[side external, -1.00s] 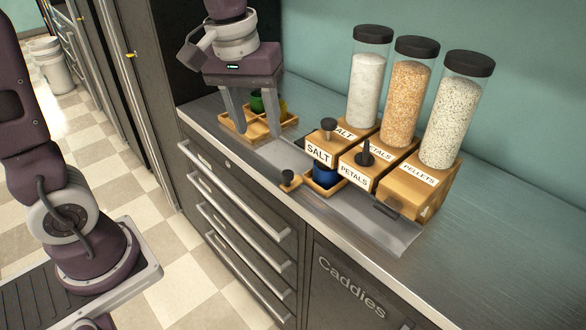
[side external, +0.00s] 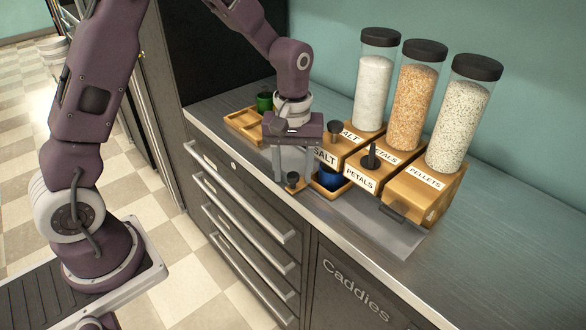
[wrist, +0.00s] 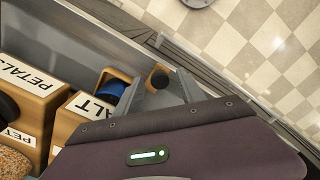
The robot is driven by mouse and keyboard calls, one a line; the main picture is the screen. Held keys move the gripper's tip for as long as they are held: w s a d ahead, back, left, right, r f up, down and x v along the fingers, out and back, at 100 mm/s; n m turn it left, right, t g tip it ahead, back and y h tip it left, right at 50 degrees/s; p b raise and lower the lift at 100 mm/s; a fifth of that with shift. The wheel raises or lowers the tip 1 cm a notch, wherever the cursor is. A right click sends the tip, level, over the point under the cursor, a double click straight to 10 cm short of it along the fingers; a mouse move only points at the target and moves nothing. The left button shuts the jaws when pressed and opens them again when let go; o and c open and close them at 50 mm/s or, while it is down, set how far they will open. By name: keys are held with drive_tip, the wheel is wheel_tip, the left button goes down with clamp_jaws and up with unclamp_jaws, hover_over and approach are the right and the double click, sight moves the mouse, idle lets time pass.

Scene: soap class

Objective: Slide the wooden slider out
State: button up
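The wooden slider (side external: 296,189) has a small wooden end with a black knob (side external: 292,178) at the counter's front, by the SALT dispenser (side external: 328,152). A wooden tray (side external: 320,190) with a blue cup (side external: 331,177) sits just right of it; whether they are one piece is unclear. My gripper (side external: 293,174) points down over the knob with its fingers apart, one on either side. In the wrist view, the knob (wrist: 159,77) shows between the open fingertips, with visible gaps. The blue cup (wrist: 115,90) is left of the fingers.
The PETALS (side external: 362,176) and PELLETS dispensers (side external: 424,190) stand to the right, topped by tall filled jars. A compartmented wooden tray (side external: 243,124) with a green cup (side external: 264,102) stands at the back left. The counter's front edge is close to the knob.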

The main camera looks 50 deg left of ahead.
clamp_jaws()
idle(1.3)
